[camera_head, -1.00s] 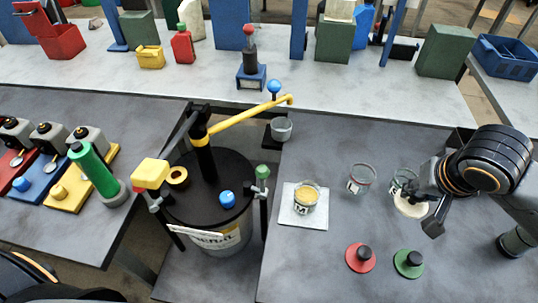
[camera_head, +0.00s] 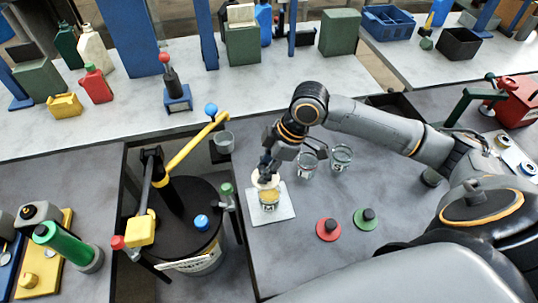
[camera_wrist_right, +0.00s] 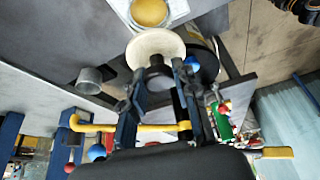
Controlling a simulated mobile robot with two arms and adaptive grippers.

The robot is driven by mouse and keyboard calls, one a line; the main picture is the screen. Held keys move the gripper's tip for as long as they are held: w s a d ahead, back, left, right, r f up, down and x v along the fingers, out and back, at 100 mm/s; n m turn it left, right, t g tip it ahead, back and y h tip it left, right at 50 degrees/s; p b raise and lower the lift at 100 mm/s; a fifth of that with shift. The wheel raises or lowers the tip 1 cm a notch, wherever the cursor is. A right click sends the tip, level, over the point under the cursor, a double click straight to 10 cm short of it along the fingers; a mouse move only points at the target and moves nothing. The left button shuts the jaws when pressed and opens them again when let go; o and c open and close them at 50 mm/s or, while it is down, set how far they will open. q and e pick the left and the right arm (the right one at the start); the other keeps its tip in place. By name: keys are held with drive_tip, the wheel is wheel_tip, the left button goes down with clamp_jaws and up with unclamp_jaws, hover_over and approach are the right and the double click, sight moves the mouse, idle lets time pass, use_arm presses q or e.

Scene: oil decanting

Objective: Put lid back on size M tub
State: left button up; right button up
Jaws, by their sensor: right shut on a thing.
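The size M tub (camera_head: 268,200), clear with yellow contents and an M label, stands on a white square plate (camera_head: 284,211). My right gripper (camera_head: 268,167) is shut on the knob of a cream round lid (camera_head: 262,180). In the head view the lid is over the top of the tub and partly hides its rim. In the right wrist view the lid (camera_wrist_right: 150,42) shows beside the tub's open yellow top (camera_wrist_right: 150,12), so it does not cover it from there. Whether lid and rim touch is unclear. My left gripper is not in view.
Two more clear tubs (camera_head: 307,166) (camera_head: 341,157) stand right of my gripper. A red lid (camera_head: 328,230) and a green lid (camera_head: 365,219) lie in front. A black-topped drum (camera_head: 190,235) with a yellow pump lever (camera_head: 190,147) stands left. A small grey cup (camera_head: 224,142) is beside it.

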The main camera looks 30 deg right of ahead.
sight(270, 182)
drive_tip(key=shift+s+d+r+n+g+p, duration=0.15)
drive_tip(key=shift+r+n+g+p, duration=0.15)
drive_tip(key=shift+n, duration=0.3)
drive_tip(key=shift+w+d+r+n+g+p, duration=0.1)
drive_tip(key=shift+d+n+g+p, duration=0.1)
drive_tip(key=shift+n+p, duration=0.3)
drive_tip(key=shift+s+f+n, duration=0.1)
drive_tip(key=shift+n, duration=0.3)
drive_tip(key=shift+f+n, duration=0.15)
drive_tip(key=shift+n, duration=0.15)
wheel_tip(270, 182, down, 5)
drive_tip(key=b, duration=0.5)
drive_tip(key=shift+d+r, duration=0.1)
drive_tip(key=shift+r, duration=0.1)
drive_tip(key=shift+f, duration=0.25)
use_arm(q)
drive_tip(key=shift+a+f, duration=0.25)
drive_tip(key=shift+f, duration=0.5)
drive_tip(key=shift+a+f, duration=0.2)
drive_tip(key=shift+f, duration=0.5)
use_arm(e)
drive_tip(key=shift+f, duration=0.6)
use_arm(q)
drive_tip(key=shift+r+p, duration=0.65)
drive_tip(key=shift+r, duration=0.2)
use_arm(e)
drive_tip(key=shift+r, duration=0.1)
